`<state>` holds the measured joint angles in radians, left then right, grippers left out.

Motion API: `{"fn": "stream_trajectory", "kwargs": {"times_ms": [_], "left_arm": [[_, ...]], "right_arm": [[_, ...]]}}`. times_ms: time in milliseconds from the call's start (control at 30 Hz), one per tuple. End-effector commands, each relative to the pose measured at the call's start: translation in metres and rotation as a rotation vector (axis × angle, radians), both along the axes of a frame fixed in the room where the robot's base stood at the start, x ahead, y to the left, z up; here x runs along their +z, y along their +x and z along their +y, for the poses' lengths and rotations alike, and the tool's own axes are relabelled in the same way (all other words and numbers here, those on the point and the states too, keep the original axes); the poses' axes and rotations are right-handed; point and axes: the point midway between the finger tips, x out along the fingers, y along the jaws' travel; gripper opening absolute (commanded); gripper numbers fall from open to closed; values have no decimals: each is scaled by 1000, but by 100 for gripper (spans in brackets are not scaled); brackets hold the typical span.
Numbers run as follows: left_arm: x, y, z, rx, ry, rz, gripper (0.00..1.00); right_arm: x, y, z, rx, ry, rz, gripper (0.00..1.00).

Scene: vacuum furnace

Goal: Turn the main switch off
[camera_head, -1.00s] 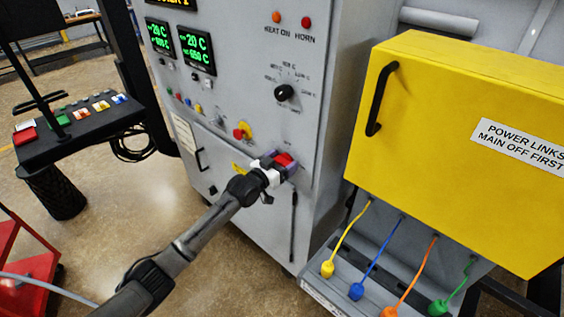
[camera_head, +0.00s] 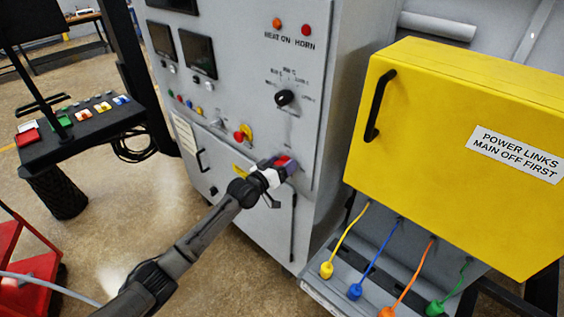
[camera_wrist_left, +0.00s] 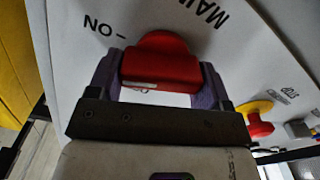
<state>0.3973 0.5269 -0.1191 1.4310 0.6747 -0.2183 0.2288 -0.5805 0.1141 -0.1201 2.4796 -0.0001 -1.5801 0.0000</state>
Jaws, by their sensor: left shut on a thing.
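The main switch is a red handle (camera_wrist_left: 162,62) on the grey cabinet front. In the left wrist view it sits between the two purple fingers of my left gripper (camera_wrist_left: 160,88), which is shut on it. The word "ON" shows to its left and part of "MAIN" above. In the head view my left gripper (camera_head: 281,168) reaches the lower right of the cabinet (camera_head: 245,75), and a bit of the red switch (camera_head: 283,160) shows there. The two displays (camera_head: 198,53) on the cabinet are dark. My right gripper is not in view.
A yellow box (camera_head: 450,130) labelled "POWER LINKS MAIN OFF FIRST" stands to the right, with several coloured cables below. A red and yellow button (camera_head: 243,132) and a black selector knob (camera_head: 284,97) are near the switch. A control desk (camera_head: 75,130) stands at left.

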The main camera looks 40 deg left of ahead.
Motion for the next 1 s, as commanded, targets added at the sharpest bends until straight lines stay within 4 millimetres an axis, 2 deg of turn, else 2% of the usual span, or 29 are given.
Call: {"fn": "stream_trajectory", "kwargs": {"times_ms": [200, 1000], "left_arm": [[0, 0, 1, 0, -210, 13, 49], [-4, 0, 4, -1, -945, 56, 49]], "right_arm": [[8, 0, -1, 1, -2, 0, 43], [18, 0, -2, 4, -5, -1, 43]]}}
